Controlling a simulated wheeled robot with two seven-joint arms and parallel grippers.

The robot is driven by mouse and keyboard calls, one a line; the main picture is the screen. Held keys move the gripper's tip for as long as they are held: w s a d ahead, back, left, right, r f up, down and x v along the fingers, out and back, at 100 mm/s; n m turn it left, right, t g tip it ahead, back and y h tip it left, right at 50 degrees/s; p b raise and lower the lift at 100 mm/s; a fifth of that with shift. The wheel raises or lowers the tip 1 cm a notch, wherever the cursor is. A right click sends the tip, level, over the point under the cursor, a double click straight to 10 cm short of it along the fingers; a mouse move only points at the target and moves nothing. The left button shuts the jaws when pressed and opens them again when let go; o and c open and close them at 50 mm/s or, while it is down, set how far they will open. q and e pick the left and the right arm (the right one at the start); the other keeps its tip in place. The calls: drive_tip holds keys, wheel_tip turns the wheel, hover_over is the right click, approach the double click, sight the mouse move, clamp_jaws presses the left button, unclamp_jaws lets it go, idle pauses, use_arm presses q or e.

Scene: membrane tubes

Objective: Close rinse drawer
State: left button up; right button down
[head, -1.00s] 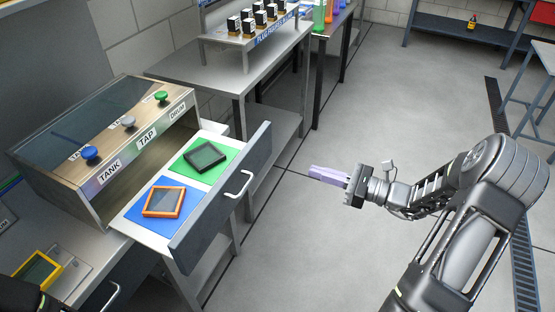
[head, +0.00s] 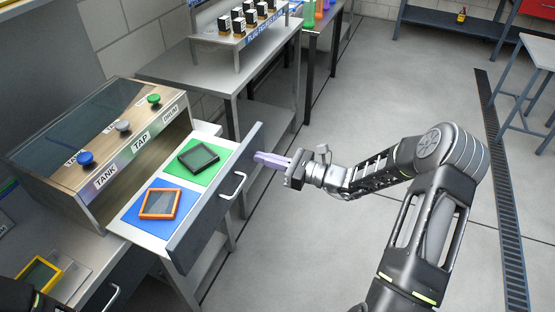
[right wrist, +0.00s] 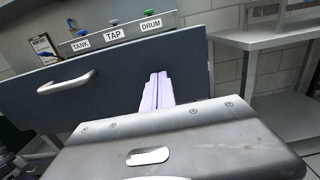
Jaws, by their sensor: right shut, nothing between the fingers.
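The rinse drawer (head: 213,205) is pulled out of the wooden cabinet (head: 100,150), its dark front facing right with a silver handle (head: 233,187). Inside, a dark-framed tray (head: 198,156) lies on a green mat and an orange-framed tray (head: 160,204) on a blue mat. My right gripper (head: 262,158) is shut and empty, its lilac fingers pointing at the drawer front near its far end. In the right wrist view the fingers (right wrist: 157,92) are in front of the dark drawer front (right wrist: 110,85), right of the handle (right wrist: 66,82); I cannot tell whether they touch. My left gripper is not visible.
The cabinet carries blue, white and green knobs (head: 154,99) over TANK, TAP and DRUM labels. A metal table (head: 190,70) with a rack of dark bottles stands behind the drawer. A yellow-framed tray (head: 38,272) lies at lower left. Floor at right is open.

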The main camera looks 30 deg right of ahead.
sight(215, 152)
drive_tip(key=shift+w+a, duration=0.15)
drive_tip(key=shift+w, duration=0.05)
idle(0.3)
drive_tip(key=b+x, duration=0.3)
drive_tip(key=x, duration=0.4)
drive_tip(key=b+x, duration=0.3)
drive_tip(key=x, duration=0.5)
drive_tip(key=shift+w+a+f, duration=0.2)
drive_tip(key=shift+a, duration=0.05)
drive_tip(key=b+x, duration=0.2)
drive_tip(key=x, duration=0.5)
drive_tip(key=shift+w, duration=0.2)
drive_tip(key=shift+w+a+r, duration=0.1)
drive_tip(key=shift+r, duration=0.25)
drive_tip(key=shift+r, duration=0.15)
drive_tip(key=shift+s+d+f, duration=0.25)
drive_tip(key=shift+d, duration=0.05)
drive_tip(key=v, duration=0.6)
drive_tip(key=shift+s+r, duration=0.1)
drive_tip(key=shift+s, duration=0.15)
drive_tip(key=v, duration=0.3)
drive_tip(key=b+v, duration=0.1)
drive_tip(key=v, duration=0.3)
drive_tip(key=shift+f, duration=0.2)
